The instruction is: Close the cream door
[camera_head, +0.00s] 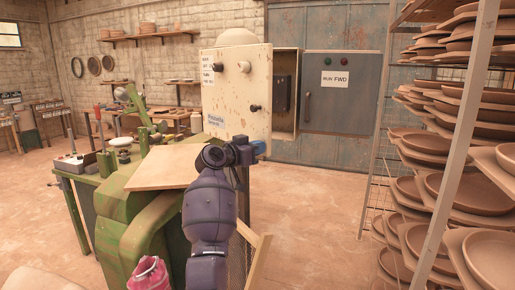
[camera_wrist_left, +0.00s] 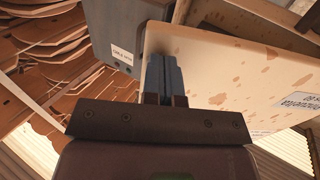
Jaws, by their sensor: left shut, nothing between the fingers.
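My left gripper (camera_head: 259,148) is at the door's lower right corner in the head view. In the left wrist view the gripper's blue fingers (camera_wrist_left: 163,74) are shut and empty, overlapping the edge of the cream door (camera_wrist_left: 235,75). I cannot tell whether they touch it. My right gripper is in neither view.
A grey box (camera_head: 339,100) labelled "RUN FWD" stands right of the cabinet. A green machine (camera_head: 122,207) with a board (camera_head: 165,167) on it is left of my arm. A rack (camera_head: 462,130) of clay dishes fills the right side. Floor (camera_head: 315,205) between is clear.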

